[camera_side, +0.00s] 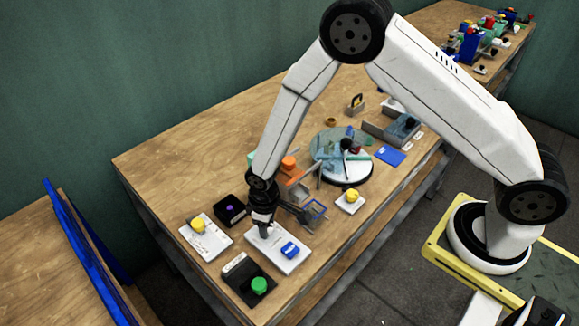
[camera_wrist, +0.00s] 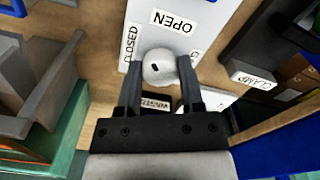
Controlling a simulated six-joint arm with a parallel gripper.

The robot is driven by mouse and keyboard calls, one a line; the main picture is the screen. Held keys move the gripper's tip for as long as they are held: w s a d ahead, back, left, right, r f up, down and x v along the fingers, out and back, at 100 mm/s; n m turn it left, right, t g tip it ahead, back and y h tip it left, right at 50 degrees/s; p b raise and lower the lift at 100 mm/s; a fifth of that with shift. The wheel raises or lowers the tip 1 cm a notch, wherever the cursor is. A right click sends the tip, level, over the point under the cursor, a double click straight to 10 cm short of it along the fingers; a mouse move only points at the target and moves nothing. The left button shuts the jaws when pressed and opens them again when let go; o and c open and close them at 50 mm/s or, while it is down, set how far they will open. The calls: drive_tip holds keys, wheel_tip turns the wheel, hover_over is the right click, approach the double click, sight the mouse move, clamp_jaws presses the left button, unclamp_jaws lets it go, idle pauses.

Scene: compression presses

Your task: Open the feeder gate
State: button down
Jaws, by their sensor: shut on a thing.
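A white plate (camera_wrist: 185,48) carries printed OPEN and CLOSED labels. A rounded pale grey knob (camera_wrist: 158,66) with a dark mark stands by these labels. My gripper (camera_wrist: 159,78) is shut on the knob, with one finger on each side. The CLOSED label is left of the knob and the OPEN label is above it in the wrist view. In the side view my gripper (camera_side: 264,225) is down at the far left part of the white plate (camera_side: 272,262); the knob is hidden there. Which way the knob is set, I cannot tell.
A black box with a purple button (camera_side: 230,209), a plate with a yellow knob (camera_side: 198,225) and a black panel with a green button (camera_side: 259,285) stand close by. A box labelled CLAMP (camera_wrist: 250,75) is at right.

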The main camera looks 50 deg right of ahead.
drive_tip(key=m, duration=0.4)
drive_tip(key=shift+m, duration=0.3)
drive_tip(key=m, duration=0.3)
drive_tip(key=shift+a+m, duration=0.1)
drive_tip(key=shift+m, duration=0.3)
drive_tip(key=shift+c, duration=1.1)
unclamp_jaws()
drive_tip(key=shift+r, duration=0.15)
drive_tip(key=shift+r, duration=3.8)
